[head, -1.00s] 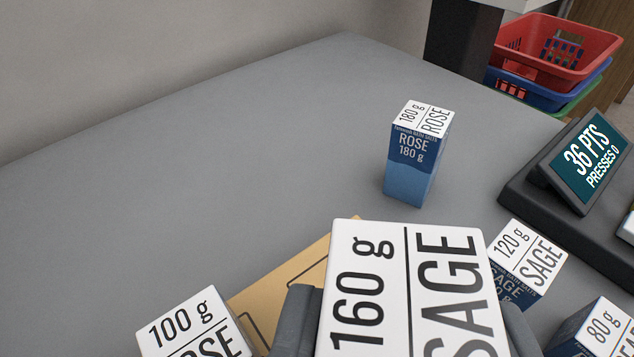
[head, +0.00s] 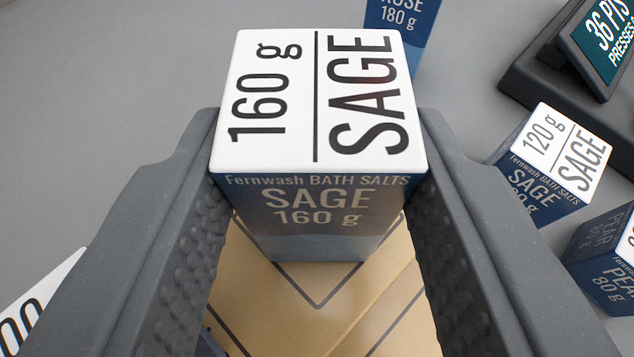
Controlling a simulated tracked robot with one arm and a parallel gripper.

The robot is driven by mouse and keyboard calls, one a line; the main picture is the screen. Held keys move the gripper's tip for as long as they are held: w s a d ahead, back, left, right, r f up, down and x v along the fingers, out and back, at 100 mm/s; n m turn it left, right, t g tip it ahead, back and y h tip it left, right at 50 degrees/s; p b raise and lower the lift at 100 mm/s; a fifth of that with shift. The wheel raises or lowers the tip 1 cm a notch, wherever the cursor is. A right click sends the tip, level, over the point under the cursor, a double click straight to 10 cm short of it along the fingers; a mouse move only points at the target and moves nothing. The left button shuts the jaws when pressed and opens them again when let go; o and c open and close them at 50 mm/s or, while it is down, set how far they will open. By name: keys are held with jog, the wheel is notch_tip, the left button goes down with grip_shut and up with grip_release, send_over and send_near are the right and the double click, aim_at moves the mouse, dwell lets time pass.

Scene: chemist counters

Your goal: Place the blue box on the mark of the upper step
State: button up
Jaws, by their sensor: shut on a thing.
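My gripper (head: 318,150) is shut on the blue SAGE 160 g box (head: 312,215), with one finger on each side. The box is upright, with its white lid facing up and its blue front label toward me. Beneath it is a tan stepped board (head: 290,320) with dark outlined marks. One outline's corner (head: 317,305) shows just in front of the box. The box hides the rest of that mark. I cannot tell whether the box bottom touches the board.
A ROSE 180 g box (head: 400,18) stands behind the held box. A SAGE 120 g box (head: 550,165) and a PEAR 80 g box (head: 605,260) stand at right. A display unit (head: 600,50) is at top right. Another white-topped box (head: 35,300) is at lower left. The grey counter (head: 120,90) is clear at upper left.

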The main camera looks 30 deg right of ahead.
jog(key=o, duration=1.1)
jog(key=shift+s, duration=0.1)
jog(key=shift+p+v, duration=1.6)
jog(key=shift+v, duration=4.4)
